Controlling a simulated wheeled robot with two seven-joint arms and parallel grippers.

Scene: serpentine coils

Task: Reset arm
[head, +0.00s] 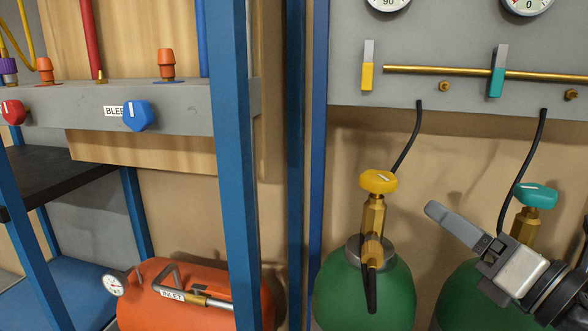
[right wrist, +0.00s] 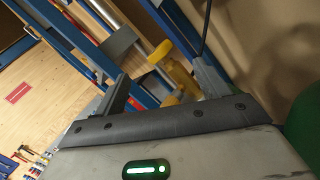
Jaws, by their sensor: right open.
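My right gripper (head: 458,228) is at the lower right of the head view. It is open and empty, with a finger pointing up and left, in front of the teal-knobbed cylinder and right of the yellow-knobbed one. In the right wrist view the fingers (right wrist: 163,75) stand apart. The yellow valve knob (right wrist: 160,51) and brass stem show beyond the gap between them. In the head view the yellow knob (head: 379,181) tops a green cylinder (head: 338,290). The teal knob (head: 536,195) is just above my gripper, and my arm partly hides its cylinder. My left gripper is not in view.
A grey panel (head: 450,95) with gauges, a yellow lever (head: 368,66) and a teal lever (head: 497,71) is above the cylinders. Black hoses run down from it. Blue posts (head: 237,160) stand left. An orange tank (head: 160,300) and a blue knob (head: 138,115) are further left.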

